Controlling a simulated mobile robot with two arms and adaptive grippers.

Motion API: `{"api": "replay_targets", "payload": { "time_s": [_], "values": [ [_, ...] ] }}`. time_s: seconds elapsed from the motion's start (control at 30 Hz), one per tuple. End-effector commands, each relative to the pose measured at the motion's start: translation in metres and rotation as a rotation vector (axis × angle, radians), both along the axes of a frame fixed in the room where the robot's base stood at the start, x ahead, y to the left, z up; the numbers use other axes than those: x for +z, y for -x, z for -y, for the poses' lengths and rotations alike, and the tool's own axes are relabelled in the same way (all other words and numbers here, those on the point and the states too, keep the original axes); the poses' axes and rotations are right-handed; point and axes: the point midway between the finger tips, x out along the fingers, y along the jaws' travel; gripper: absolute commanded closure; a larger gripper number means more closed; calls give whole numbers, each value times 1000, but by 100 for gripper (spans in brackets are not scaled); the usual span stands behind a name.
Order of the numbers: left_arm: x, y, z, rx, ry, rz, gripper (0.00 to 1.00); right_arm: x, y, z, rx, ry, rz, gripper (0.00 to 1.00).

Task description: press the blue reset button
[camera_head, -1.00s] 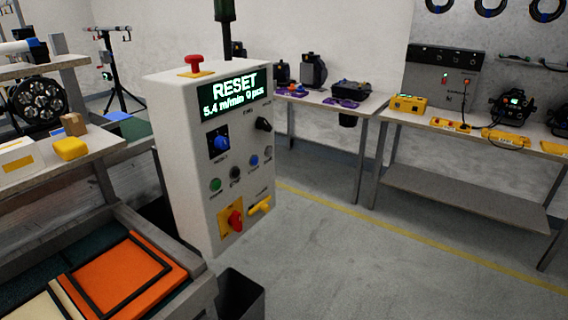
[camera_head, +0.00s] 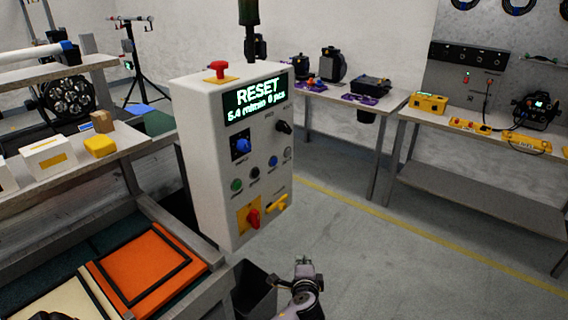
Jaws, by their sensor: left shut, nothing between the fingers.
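The blue button (camera_head: 273,161) is a small round button on the front of the white control box (camera_head: 207,150), in the row below the display. The display (camera_head: 258,97) reads RESET in green-white letters.
A red mushroom button (camera_head: 218,68) tops the box. Green (camera_head: 236,185), black and grey controls, a red switch (camera_head: 253,217) and a yellow handle (camera_head: 277,203) surround the blue button. A dark bin (camera_head: 254,285) stands below. Floor to the right is clear.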

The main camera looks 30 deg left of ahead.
Motion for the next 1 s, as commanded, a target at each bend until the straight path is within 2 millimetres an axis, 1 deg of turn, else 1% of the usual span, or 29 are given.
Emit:
{"api": "replay_targets", "payload": {
  "time_s": [0.03, 0.07, 0.1, 0.2, 0.3, 0.37, 0.43, 0.77, 0.87, 1.0],
  "values": [
    [57, -13, -5, 19, -64, 74, 100, 7, 0, 0, 0, 0, 0, 48],
    [83, -17, -8, 33, -99, 111, 100, 8, 0, 0, 0, 0, 0, 48],
    [115, -19, -12, 52, -141, 154, 100, 10, 0, 0, 0, 0, 0, 48],
    [176, -19, -19, 100, -216, 239, 100, 13, 0, 0, 1, 0, 0, 48],
    [210, -16, -23, 132, -255, 288, 100, 14, 0, 0, 1, 0, 0, 48],
    [220, -14, -24, 142, -267, 301, 100, 14, 0, -1, 1, -1, -1, 48],
    [224, -14, -24, 146, -272, 309, 100, 14, 0, -1, 2, -1, -1, 48],
    [224, -16, -26, 146, -271, 308, 100, 15, 1, -3, 3, -3, -2, 48],
    [225, -22, -31, 147, -272, 308, 100, 18, 1, -4, 2, -4, -2, 48],
    [226, -40, -47, 147, -273, 308, 100, 24, 1, -5, 3, -5, -3, 48]
  ]
}}
